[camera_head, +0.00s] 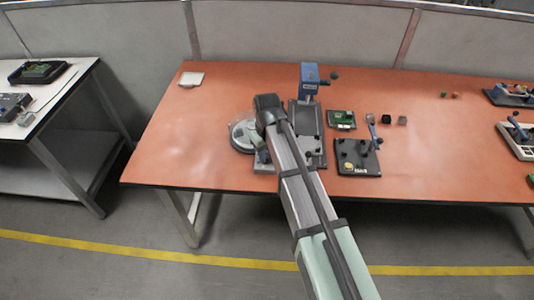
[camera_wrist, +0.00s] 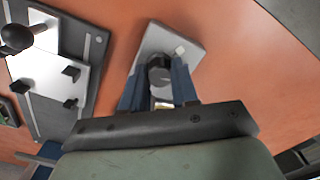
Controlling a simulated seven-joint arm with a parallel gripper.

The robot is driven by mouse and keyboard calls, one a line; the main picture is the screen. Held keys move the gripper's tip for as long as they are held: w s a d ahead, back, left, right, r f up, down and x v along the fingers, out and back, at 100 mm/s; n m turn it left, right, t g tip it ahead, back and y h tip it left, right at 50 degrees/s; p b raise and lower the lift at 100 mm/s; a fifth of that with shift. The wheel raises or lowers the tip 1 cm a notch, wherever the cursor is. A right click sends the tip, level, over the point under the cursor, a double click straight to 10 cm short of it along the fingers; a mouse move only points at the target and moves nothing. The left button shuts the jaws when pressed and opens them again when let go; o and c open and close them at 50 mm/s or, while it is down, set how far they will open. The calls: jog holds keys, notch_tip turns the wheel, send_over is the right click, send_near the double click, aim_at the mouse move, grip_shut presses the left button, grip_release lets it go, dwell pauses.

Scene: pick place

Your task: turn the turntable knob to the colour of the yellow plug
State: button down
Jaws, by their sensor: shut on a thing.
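My gripper (camera_wrist: 158,88) is shut on a dark round knob (camera_wrist: 159,68) in the wrist view, with one blue finger on each side. The knob stands on a small grey base plate (camera_wrist: 152,40) with a white mark beside it. In the head view the base plate (camera_head: 263,169) shows at the table's front, left of the dark fixture. The round grey turntable (camera_head: 239,137) lies just behind it, partly hidden by my arm. A small yellow piece (camera_head: 348,167) shows on a black device; I cannot tell whether it is the yellow plug.
A dark fixture plate (camera_head: 312,152) stands close to the right, with a blue press (camera_head: 309,80) behind it. The black device (camera_head: 368,165) with a lever, a green circuit board (camera_head: 341,119) and small blocks lie farther right.

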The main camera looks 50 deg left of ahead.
aim_at(267, 156)
jog(key=m, duration=0.7)
dwell(0.6)
jog(key=c, duration=0.8)
grip_release()
jog(key=shift+c, duration=0.2)
notch_tip(267, 156, up, 14)
jog(key=shift+f, duration=0.1)
dwell(0.3)
